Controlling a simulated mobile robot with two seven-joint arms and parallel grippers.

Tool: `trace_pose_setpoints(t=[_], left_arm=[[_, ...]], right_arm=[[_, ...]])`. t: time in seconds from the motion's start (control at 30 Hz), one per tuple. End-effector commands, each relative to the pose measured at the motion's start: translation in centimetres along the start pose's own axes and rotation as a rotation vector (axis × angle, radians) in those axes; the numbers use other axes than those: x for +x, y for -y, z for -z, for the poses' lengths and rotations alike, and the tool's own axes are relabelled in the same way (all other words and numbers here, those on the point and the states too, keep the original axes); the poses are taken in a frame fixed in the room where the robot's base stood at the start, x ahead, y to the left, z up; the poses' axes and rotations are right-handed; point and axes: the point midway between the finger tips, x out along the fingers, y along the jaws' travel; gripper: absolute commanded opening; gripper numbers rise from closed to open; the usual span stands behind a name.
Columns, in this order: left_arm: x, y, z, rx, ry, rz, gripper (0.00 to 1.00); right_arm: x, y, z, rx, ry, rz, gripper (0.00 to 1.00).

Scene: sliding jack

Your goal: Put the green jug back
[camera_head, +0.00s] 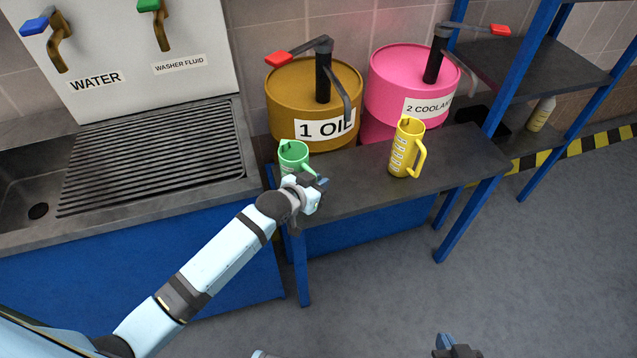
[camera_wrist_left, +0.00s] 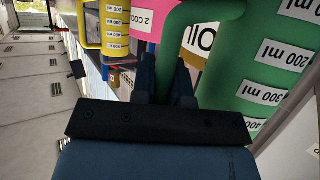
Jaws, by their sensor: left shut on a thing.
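The green jug (camera_head: 292,156) is at the left end of the dark bench, in front of the OIL drum; its lower part is hidden by my arm. My left gripper (camera_head: 317,184) is at its right side. In the left wrist view, the fingers (camera_wrist_left: 166,78) are shut on the handle of the green jug (camera_wrist_left: 275,55), whose ml labels show sideways. I cannot tell whether the jug touches the bench. At the bottom of the head view, part of my right gripper (camera_head: 456,347) shows, cut off by the edge; its jaws are unclear.
A yellow jug (camera_head: 407,150) stands on the bench (camera_head: 350,193) to the right. Behind are the OIL drum (camera_head: 285,100) and pink COOLANT drum (camera_head: 400,85) with pumps. A grated sink (camera_head: 150,165) is left, a blue-framed shelf (camera_head: 530,70) right. The bench between the jugs is clear.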

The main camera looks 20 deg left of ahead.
Motion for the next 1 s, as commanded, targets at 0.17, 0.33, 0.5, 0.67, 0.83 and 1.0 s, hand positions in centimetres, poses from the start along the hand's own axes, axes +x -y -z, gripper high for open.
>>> trace_pose_setpoints(t=[0.17, 0.33, 0.5, 0.67, 0.83, 1.0], left_arm=[[0.1, 0.0, -0.2, 0.000, 0.001, 0.000, 0.00], [0.1, 0.0, -0.3, 0.000, 0.001, 0.000, 0.40], [0.1, 0.0, -0.3, 0.000, 0.001, 0.000, 0.40], [-0.2, 0.0, 0.1, 0.000, 0.000, 0.000, 0.40], [-2.9, 0.0, 0.0, 0.001, 0.003, 0.001, 0.40], [-6.7, 0.0, 0.0, 0.002, 0.002, 0.000, 0.40]], right_arm=[[0.0, 0.0, 0.0, 0.000, 0.000, 0.000, 0.00], [0.0, 0.0, 0.0, 0.000, 0.000, 0.000, 0.00], [0.0, 0.0, 0.0, 0.000, 0.000, -0.001, 0.00], [-0.1, -0.1, 0.1, -0.001, 0.000, -0.002, 0.00], [-0.2, -0.1, 0.3, -0.003, -0.002, -0.003, 0.00], [-0.4, -0.2, 0.5, -0.007, -0.004, -0.004, 0.00]])
